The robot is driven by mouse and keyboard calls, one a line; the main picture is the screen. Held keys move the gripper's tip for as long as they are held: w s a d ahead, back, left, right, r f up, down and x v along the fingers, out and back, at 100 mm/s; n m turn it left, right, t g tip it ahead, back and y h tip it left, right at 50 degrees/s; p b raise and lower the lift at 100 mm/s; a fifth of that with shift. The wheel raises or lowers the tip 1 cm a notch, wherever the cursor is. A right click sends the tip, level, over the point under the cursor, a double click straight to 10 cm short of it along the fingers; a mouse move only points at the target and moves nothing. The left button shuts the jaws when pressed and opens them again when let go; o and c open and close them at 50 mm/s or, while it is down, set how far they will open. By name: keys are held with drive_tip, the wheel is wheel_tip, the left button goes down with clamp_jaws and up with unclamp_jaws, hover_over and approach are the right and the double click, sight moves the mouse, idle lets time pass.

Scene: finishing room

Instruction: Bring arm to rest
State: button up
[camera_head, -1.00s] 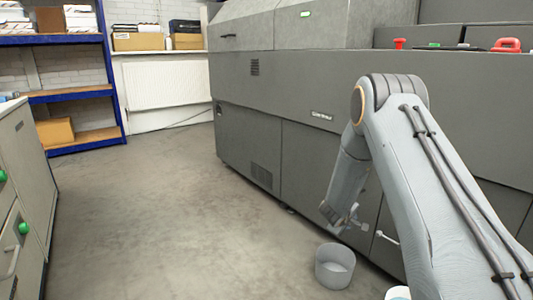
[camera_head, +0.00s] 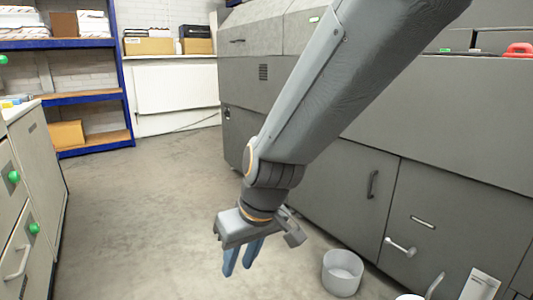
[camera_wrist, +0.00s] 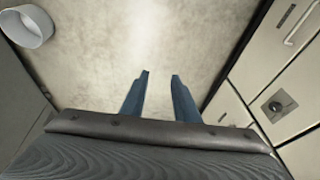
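My arm (camera_head: 335,85) reaches down from the upper right across the head view. My gripper (camera_head: 238,269) hangs at its end, pointing down over the bare floor. In the wrist view its two blue fingers (camera_wrist: 160,76) stand apart with only floor between them, so it is open and empty.
A grey round bin (camera_head: 342,274) stands on the floor right of my gripper; it also shows in the wrist view (camera_wrist: 27,27). A large grey machine (camera_head: 345,170) fills the right. Drawer cabinets (camera_head: 42,175) line the left. The floor (camera_head: 150,200) between is clear.

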drive_tip(key=s+d+r+m+g+h, duration=0.1)
drive_tip(key=s+d, duration=0.1)
drive_tip(key=s, duration=0.5)
drive_tip(key=s+d+r+g+h, duration=0.1)
drive_tip(key=s+d, duration=0.2)
drive_tip(key=s, duration=0.5)
drive_tip(key=d+r+m+p, duration=0.3)
drive_tip(key=d+r+p, duration=0.7)
drive_tip(key=p, duration=0.6)
drive_tip(key=d+r+m+h+p, duration=0.1)
drive_tip(key=d+r+m+p, duration=0.2)
drive_tip(key=d+r+p, duration=0.7)
wheel_tip(320, 180, up, 6)
drive_tip(key=p, duration=0.6)
drive_tip(key=shift+w+f+p, duration=0.15)
drive_tip(key=shift+f+p, duration=0.1)
drive_tip(key=shift+p, duration=0.1)
